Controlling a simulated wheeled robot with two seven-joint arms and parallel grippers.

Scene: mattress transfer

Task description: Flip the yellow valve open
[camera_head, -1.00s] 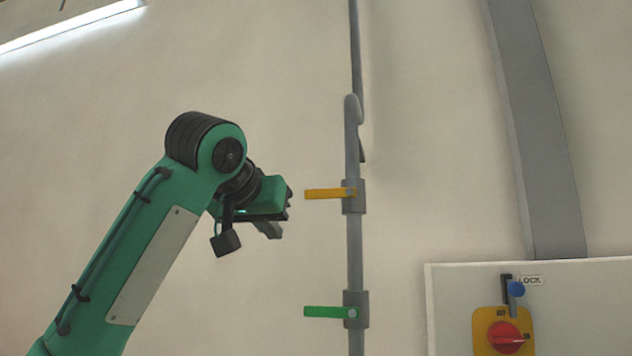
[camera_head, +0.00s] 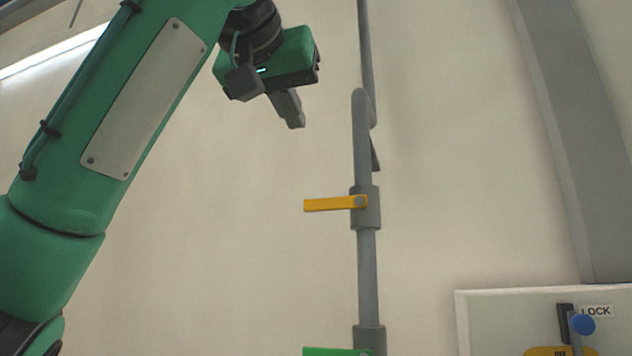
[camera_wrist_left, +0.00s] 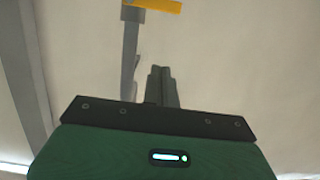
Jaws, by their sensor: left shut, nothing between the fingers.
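The yellow valve handle (camera_head: 334,204) sticks out level to the left from its grey fitting (camera_head: 368,207) on the vertical grey pipe in the head view. In the left wrist view the yellow handle (camera_wrist_left: 155,5) shows at the top edge, partly cut off. My left gripper (camera_head: 292,112) is shut and empty, above and to the left of the yellow handle and clear of it. Its closed fingers (camera_wrist_left: 161,86) also show in the left wrist view, below the handle in the picture. My right gripper is not in view.
A green valve handle (camera_head: 338,352) sits lower on the same pipe (camera_head: 368,280), cut off by the bottom edge. A pale panel (camera_head: 500,320) with a blue knob (camera_head: 582,324) and a LOCK label stands at lower right. The wall between gripper and pipe is clear.

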